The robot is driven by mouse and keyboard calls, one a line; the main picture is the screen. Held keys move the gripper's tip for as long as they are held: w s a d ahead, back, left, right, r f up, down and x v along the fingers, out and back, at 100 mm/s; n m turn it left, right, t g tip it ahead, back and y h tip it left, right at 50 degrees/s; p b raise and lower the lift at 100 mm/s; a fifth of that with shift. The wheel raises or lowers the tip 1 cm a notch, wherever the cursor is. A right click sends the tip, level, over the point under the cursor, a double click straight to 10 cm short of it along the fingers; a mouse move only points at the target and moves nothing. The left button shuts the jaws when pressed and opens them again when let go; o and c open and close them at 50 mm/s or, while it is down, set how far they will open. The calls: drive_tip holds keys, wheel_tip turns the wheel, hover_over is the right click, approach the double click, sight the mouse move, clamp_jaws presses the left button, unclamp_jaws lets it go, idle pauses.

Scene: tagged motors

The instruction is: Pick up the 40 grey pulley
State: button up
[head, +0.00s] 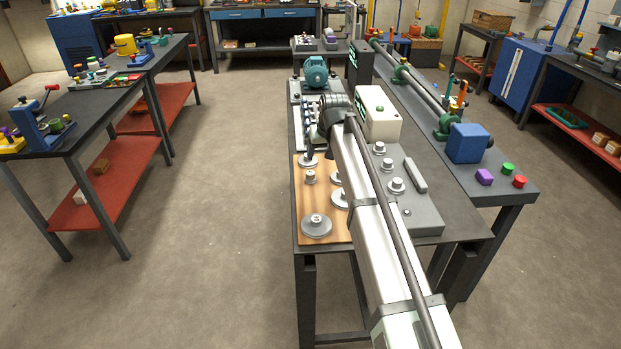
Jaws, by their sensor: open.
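Several grey pulleys of different sizes sit on a wooden board (300,199) at the near end of the bench. A wide pulley (316,227) lies at the front left, a small pulley (310,177) behind it, and another pulley (308,162) at the back left. A further pulley (340,197) is partly hidden by my arm. I cannot read any numbers, so I cannot tell which is the 40. My gripper (310,150) points down over the back-left pulley, open, small in view; I cannot tell whether it touches that pulley.
Right of my arm, a grey plate (425,217) carries several stepped grey parts (396,186) and a bar. A cream box (380,118) and a teal motor (316,73) stand behind. A blue block (467,143) is on the adjoining bench. Open floor lies to the left.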

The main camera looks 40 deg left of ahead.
drive_tip(key=s+a, duration=0.2)
approach(311, 173)
drive_tip(key=shift+n, duration=0.3)
drive_tip(key=x, duration=0.4)
drive_tip(key=shift+s+a+f, duration=0.2)
drive_tip(key=shift+f, duration=0.2)
drive_tip(key=shift+x, duration=2.55)
drive_tip(key=shift+w+d, duration=0.15)
drive_tip(key=c, duration=1.2)
drive_tip(key=shift+o, duration=0.2)
drive_tip(key=shift+r, duration=0.1)
